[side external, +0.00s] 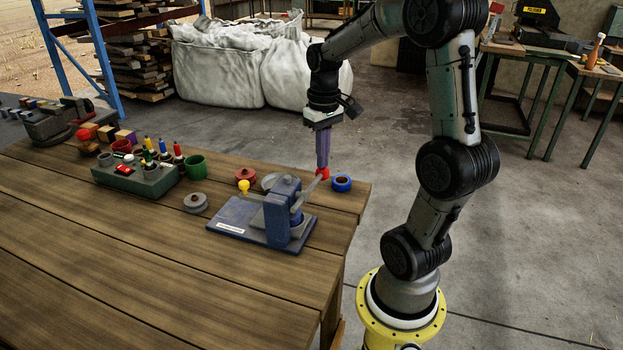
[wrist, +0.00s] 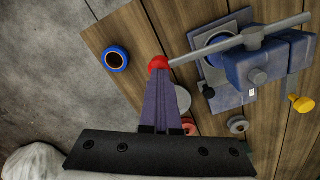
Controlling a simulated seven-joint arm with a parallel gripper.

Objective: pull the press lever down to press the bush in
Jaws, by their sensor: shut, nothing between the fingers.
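The blue arbor press (side external: 283,215) stands on its flat base plate (side external: 235,222) near the right end of the wooden table. Its grey lever (side external: 307,193) slants up to the right and ends in a red knob (side external: 323,173); the lever also shows in the wrist view (wrist: 215,48). My gripper (side external: 323,166) points down with its fingers shut and empty, the tips right at the red knob. In the wrist view the fingertips (wrist: 161,72) overlap the red knob (wrist: 158,63); I cannot tell if they touch it. The bush under the ram cannot be made out.
A blue ring-shaped roll (side external: 342,183) lies just right of the knob. A grey disc (side external: 195,203), a red round part (side external: 245,176) and a green cup (side external: 195,166) stand left of the press. A tool block (side external: 140,180) is farther left. The front planks are clear.

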